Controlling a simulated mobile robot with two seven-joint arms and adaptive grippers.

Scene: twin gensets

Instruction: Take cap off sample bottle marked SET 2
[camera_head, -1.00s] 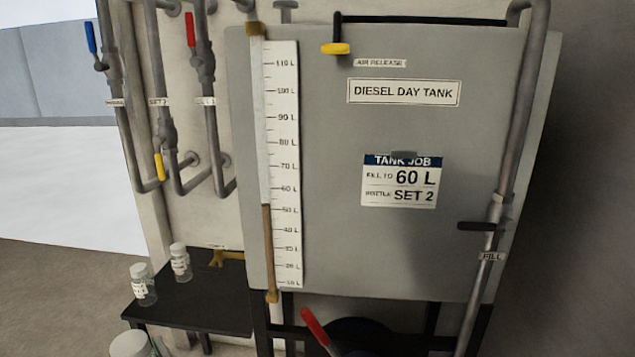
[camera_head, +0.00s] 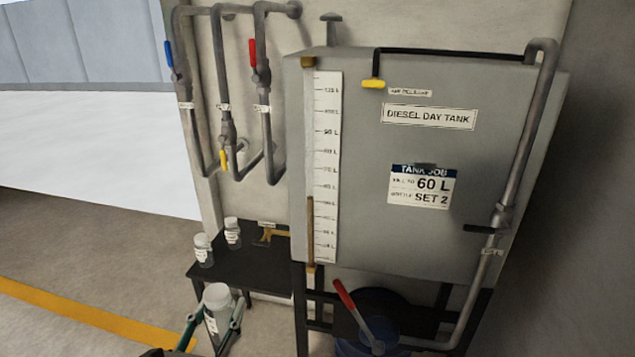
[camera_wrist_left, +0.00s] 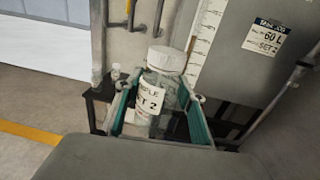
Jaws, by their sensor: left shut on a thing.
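My left gripper (camera_head: 213,318) is shut on a clear sample bottle (camera_head: 213,325) at the bottom of the head view, with green fingers on both sides. In the left wrist view the bottle (camera_wrist_left: 158,85) stands upright between the fingers, its white label reading SET 2. Its white cap (camera_wrist_left: 167,58) is on the bottle, above the fingers; it also shows in the head view (camera_head: 216,293). The lower part of the bottle is partly hidden by the gripper. My right gripper is not in view.
Two other capped bottles (camera_head: 204,250) (camera_head: 232,232) stand on a small black table (camera_head: 225,265). A grey diesel day tank (camera_head: 440,160) with a job card reading SET 2 (camera_head: 423,187) stands to the right. A red-handled lever (camera_head: 345,298) is below it. Open floor lies left.

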